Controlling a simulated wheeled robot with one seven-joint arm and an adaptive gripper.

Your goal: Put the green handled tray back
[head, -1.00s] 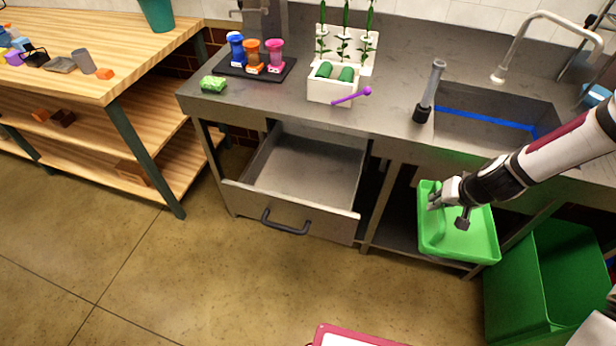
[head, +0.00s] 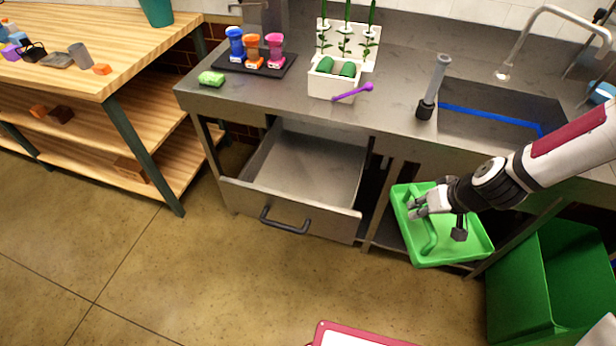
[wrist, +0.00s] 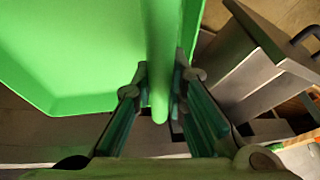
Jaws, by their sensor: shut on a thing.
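The green handled tray (head: 462,252) is in front of the counter, below the sink, in the head view. It is tilted, and its handle is at its left side. My gripper (head: 416,207) is at that handle. In the wrist view the green handle (wrist: 160,60) runs between the two fingers of my gripper (wrist: 160,100), which are shut on it. The tray's floor (wrist: 80,50) fills the upper left there. Part of the tray is hidden behind my gripper and wrist.
An open, empty drawer (head: 306,165) juts out left of the tray. A dark lower shelf (head: 388,235) lies under the counter. A green bin (head: 550,285) stands at the right. The counter (head: 395,95) holds a white flower holder (head: 332,84) and a sponge (head: 211,79).

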